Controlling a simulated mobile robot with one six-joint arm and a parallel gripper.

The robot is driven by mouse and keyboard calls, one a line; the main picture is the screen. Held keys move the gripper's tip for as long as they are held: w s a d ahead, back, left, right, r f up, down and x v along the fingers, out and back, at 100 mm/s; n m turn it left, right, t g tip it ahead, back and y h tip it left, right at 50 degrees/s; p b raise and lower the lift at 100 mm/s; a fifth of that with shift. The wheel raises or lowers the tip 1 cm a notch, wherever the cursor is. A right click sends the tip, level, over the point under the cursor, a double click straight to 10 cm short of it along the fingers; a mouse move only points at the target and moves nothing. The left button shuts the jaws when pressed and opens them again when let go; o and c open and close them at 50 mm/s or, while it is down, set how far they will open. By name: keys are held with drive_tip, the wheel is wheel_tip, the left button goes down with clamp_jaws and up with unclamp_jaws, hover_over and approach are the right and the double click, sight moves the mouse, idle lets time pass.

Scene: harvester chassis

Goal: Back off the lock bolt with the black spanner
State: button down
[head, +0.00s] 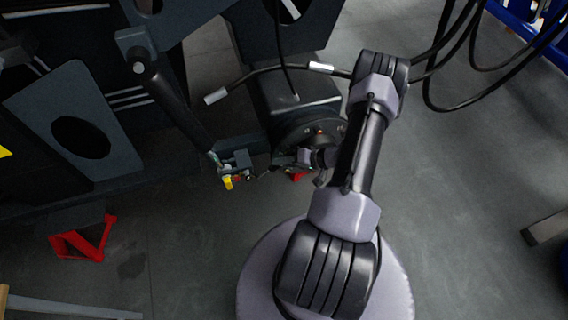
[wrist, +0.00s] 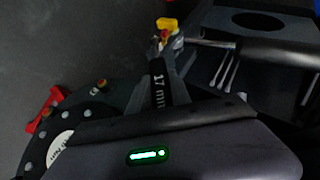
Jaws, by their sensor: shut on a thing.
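In the wrist view my gripper (wrist: 160,98) is shut on the black spanner (wrist: 157,78), which is marked "17 mm" and points away from the jaws. Its far end reaches a small metal fitting with a yellow part (wrist: 167,23) and a bit of red. In the head view my gripper (head: 303,158) is low beside the machine, just right of this fitting, whose yellow part (head: 228,182) hangs at the lower end of a dark cylinder (head: 175,102). The lock bolt itself is too small and dark to make out. I cannot tell whether the spanner's mouth is around it.
A dark round hub (wrist: 70,125) with bolts is close to my gripper in the wrist view. A red stand (head: 84,238) is under the chassis at left. A hose (head: 262,72) with bright ends crosses above the gripper. The grey floor (head: 470,190) at right is mostly clear.

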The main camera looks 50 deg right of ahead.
drive_tip(key=shift+w+d, duration=0.35)
drive_tip(key=shift+w, duration=0.3)
drive_tip(key=shift+w+a+r+p, duration=0.15)
drive_tip(key=shift+a+r+p, duration=0.05)
drive_tip(key=shift+r+p, duration=0.35)
drive_tip(key=shift+w+a+r+n+g+h+p, duration=0.3)
drive_tip(key=shift+w+a+r+g+h+p, duration=0.1)
drive_tip(key=shift+a+r+g+h+p, duration=0.35)
drive_tip(key=shift+f, duration=0.15)
drive_tip(key=shift+w+a+r+n+g+h, duration=0.15)
drive_tip(key=shift+w+a+r+g+h, duration=0.2)
drive_tip(key=shift+a+r+h, duration=0.15)
drive_tip(key=shift+w+a+r+n+g+h, duration=0.2)
drive_tip(key=shift+w+a+r+h, duration=0.15)
drive_tip(key=shift+a, duration=0.25)
